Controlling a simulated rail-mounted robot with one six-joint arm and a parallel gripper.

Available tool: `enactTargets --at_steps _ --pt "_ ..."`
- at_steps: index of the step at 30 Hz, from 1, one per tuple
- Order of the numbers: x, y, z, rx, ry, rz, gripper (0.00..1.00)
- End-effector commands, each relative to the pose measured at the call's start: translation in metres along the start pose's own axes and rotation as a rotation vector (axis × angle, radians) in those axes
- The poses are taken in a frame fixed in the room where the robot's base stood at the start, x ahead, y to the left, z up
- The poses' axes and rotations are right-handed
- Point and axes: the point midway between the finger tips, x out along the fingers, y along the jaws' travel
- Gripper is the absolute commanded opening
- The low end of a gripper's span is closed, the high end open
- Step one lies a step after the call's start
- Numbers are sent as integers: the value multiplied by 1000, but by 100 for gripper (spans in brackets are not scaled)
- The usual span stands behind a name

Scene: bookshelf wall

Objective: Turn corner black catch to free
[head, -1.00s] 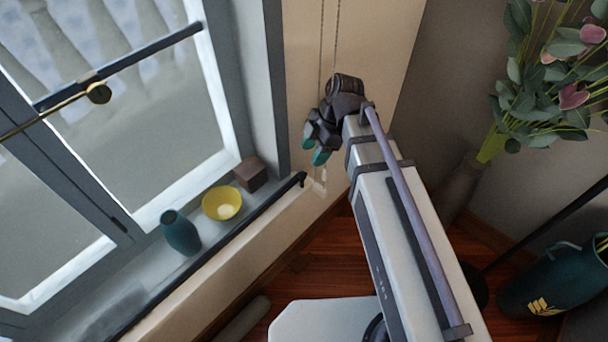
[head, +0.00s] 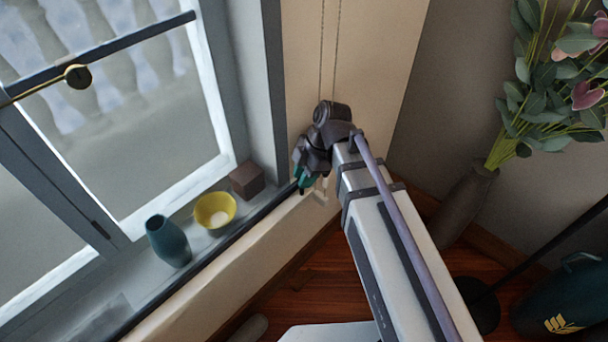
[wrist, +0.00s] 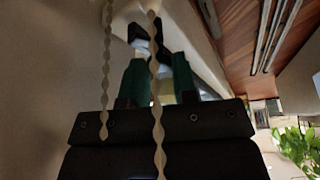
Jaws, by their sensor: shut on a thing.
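The black catch sits at the corner end of the black rail (head: 228,243) along the window sill. In the head view my gripper (head: 303,182) is right at this end and hides the catch. In the wrist view a small black piece (wrist: 138,32), which looks like the catch, shows at the tips of the two green fingers. My gripper (wrist: 158,62) is shut on the catch there. The dark surroundings and a chain in front hide the exact contact and how far the catch is turned.
Two beaded chains (head: 321,60) hang by the wall and cross in front of the wrist camera. A brown box (head: 247,180), a yellow bowl (head: 214,211) and a teal vase (head: 168,241) stand on the sill. A vase of flowers (head: 466,200) stands at right.

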Motion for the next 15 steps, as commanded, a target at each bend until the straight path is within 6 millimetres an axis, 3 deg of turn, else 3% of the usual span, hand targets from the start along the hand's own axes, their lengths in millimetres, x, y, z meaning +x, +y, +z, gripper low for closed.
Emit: enactTargets --at_steps 3,6,15 --pt "0 0 0 0 0 0 2" --pt "0 -1 0 22 0 9 2" --pt "1 -4 0 350 0 143 2"
